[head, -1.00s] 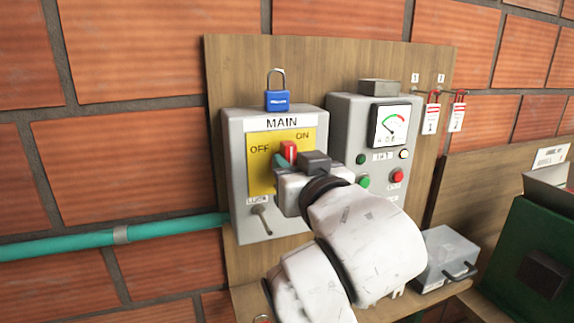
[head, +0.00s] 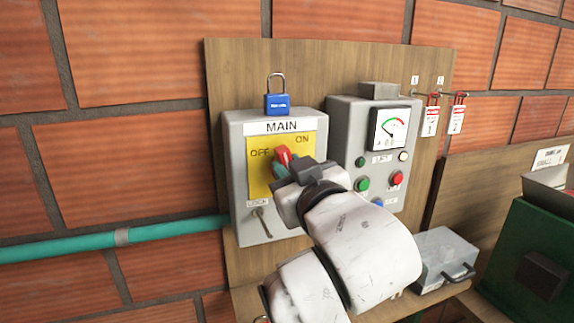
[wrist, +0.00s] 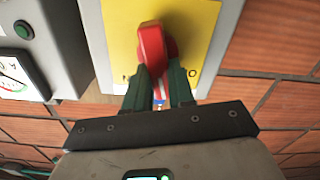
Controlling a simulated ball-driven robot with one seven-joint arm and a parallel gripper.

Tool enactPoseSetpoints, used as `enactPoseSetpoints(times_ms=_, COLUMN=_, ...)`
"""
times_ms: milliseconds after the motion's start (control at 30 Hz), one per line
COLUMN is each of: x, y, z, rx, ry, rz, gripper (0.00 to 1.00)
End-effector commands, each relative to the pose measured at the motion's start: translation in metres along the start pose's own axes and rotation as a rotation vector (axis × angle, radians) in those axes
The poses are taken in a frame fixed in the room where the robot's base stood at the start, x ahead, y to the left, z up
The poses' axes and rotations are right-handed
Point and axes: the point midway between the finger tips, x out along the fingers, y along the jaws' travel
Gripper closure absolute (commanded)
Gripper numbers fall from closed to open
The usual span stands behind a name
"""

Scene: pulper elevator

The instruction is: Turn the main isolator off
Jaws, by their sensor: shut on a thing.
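The main isolator is a grey box (head: 234,190) labelled MAIN, with a yellow plate (head: 258,180) marked OFF at left and ON at right. Its red handle (head: 283,155) is tilted, its top leaning left of upright, between the two marks. My gripper (head: 279,168) is shut on the handle's lower part, with the wrist at the lower right. In the wrist view the red handle (wrist: 152,45) stands between the two dark green fingers (wrist: 158,85). The fingers hide part of the handle and plate.
A blue padlock (head: 277,103) rests on top of the isolator box. A grey LIFT panel (head: 345,125) with a gauge and several buttons stands close on the right. A small lever (head: 262,222) sits below the plate.

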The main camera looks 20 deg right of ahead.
Motion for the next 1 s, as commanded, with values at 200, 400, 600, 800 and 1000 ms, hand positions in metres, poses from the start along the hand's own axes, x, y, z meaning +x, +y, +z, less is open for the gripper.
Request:
enactPoseSetpoints(times_ms=200, x=-0.0002, y=-0.0049, z=-0.0004, rx=-0.206, ry=-0.002, rz=-0.006, gripper=1.00)
enactPoseSetpoints(times_ms=400, x=-0.0003, y=-0.0073, z=0.0008, rx=-0.396, ry=-0.003, rz=-0.006, gripper=1.00)
enactPoseSetpoints(times_ms=600, x=-0.0004, y=-0.0096, z=0.0017, rx=-0.586, ry=-0.001, rz=-0.007, gripper=1.00)
enactPoseSetpoints(times_ms=800, x=-0.0005, y=-0.0107, z=0.0029, rx=-0.776, ry=0.000, rz=-0.005, gripper=1.00)
enactPoseSetpoints(times_ms=1000, x=-0.0005, y=-0.0118, z=0.0045, rx=-0.959, ry=0.001, rz=-0.005, gripper=1.00)
